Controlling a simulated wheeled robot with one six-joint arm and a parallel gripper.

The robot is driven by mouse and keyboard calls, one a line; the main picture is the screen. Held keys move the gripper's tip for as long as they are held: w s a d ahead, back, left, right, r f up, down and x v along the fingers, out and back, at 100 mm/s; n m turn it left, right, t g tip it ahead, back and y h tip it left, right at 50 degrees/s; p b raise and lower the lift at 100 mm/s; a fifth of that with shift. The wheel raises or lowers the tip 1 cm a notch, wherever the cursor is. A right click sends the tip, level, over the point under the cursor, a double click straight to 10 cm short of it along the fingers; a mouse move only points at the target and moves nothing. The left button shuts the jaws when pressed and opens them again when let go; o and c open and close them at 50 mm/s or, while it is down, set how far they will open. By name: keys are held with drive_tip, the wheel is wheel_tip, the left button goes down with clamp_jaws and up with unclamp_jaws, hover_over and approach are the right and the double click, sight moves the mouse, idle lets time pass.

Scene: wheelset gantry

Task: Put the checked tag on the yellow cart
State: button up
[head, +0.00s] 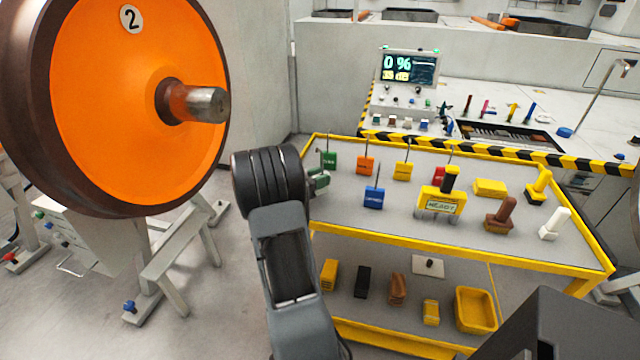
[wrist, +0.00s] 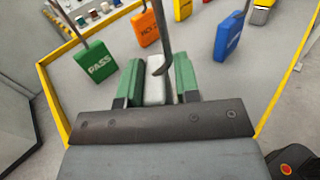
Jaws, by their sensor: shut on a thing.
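My gripper (wrist: 157,82) has green-padded fingers and is shut on a white tag (wrist: 155,92) with a dark hook. Any lettering on this tag is hidden. In the head view my gripper (head: 319,181) is at the left edge of the yellow cart (head: 450,258), and my wrist hides most of it. The cart has a grey top with a yellow rim. The blue tag's lettering is too small to read.
A large orange wheel (head: 120,80) marked 2 stands at left. Stamps and a yellow READY device (head: 440,202) fill the cart top's right part. The lower shelf holds several blocks and a yellow tray (head: 477,310). A striped barrier edge (head: 470,146) runs behind.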

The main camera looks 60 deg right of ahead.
drive_tip(key=shift+f, duration=1.05)
drive_tip(key=shift+f, duration=0.15)
drive_tip(key=o, duration=0.9)
drive_tip(key=shift+o, duration=0.2)
